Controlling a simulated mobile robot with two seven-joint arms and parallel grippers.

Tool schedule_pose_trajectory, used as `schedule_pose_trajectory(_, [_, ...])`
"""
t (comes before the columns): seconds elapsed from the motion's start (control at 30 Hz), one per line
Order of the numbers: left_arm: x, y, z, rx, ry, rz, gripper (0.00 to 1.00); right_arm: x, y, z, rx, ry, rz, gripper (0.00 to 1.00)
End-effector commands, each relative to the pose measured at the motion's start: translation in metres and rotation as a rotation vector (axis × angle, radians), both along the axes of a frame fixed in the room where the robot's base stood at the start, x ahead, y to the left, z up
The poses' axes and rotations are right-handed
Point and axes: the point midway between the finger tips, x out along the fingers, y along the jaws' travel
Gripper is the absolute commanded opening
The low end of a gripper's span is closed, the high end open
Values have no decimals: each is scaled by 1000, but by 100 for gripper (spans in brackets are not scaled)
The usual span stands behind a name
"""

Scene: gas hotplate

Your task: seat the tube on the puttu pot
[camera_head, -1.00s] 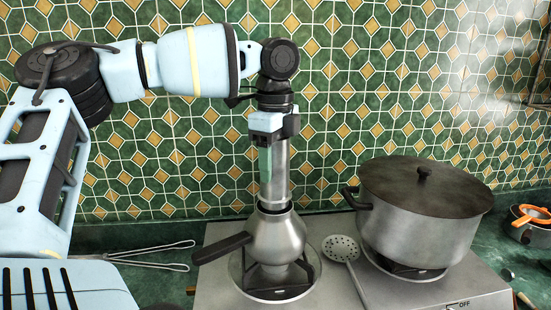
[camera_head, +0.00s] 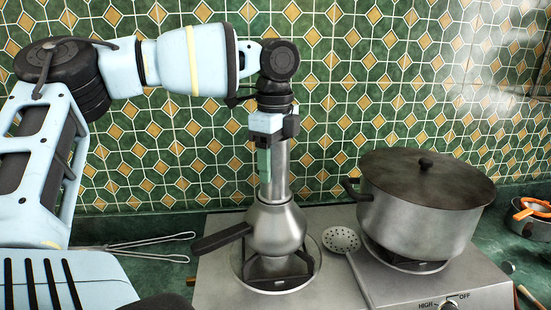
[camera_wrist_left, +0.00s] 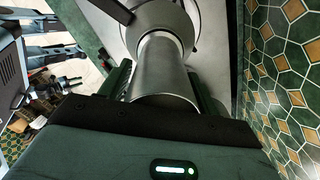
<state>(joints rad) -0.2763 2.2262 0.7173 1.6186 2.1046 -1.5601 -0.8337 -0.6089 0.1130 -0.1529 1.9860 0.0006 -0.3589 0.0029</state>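The tube (camera_head: 281,172) is a plain metal cylinder, upright above the round metal puttu pot (camera_head: 276,230). Its lower end meets the pot's neck in the head view; I cannot tell whether it is fully seated. The pot, with a dark handle pointing left, stands on the left burner. My left gripper (camera_head: 264,162) is shut on the tube, with one green finger visible against its side. In the left wrist view the tube (camera_wrist_left: 163,70) lies between the two fingers, with the pot (camera_wrist_left: 160,20) beyond it. My right gripper is not in view.
A large lidded pot (camera_head: 420,215) stands on the right burner. A perforated ladle (camera_head: 341,240) lies on the hotplate (camera_head: 330,280) between the pots. Metal tongs (camera_head: 150,244) lie on the counter at left. The tiled wall (camera_head: 350,90) is close behind.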

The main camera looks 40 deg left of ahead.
Motion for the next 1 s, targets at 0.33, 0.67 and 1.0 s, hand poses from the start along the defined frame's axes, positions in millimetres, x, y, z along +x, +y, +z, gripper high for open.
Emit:
schedule_pose_trajectory(0.33, [0, 0, 0, 1, 0, 0, 82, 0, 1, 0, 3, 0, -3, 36])
schedule_pose_trajectory(0.67, [1, 0, 27, 1, -3, 1, 82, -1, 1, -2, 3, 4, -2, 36])
schedule_pose_trajectory(1.0, [0, 0, 73, 0, -1, 1, 82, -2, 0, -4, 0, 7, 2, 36])
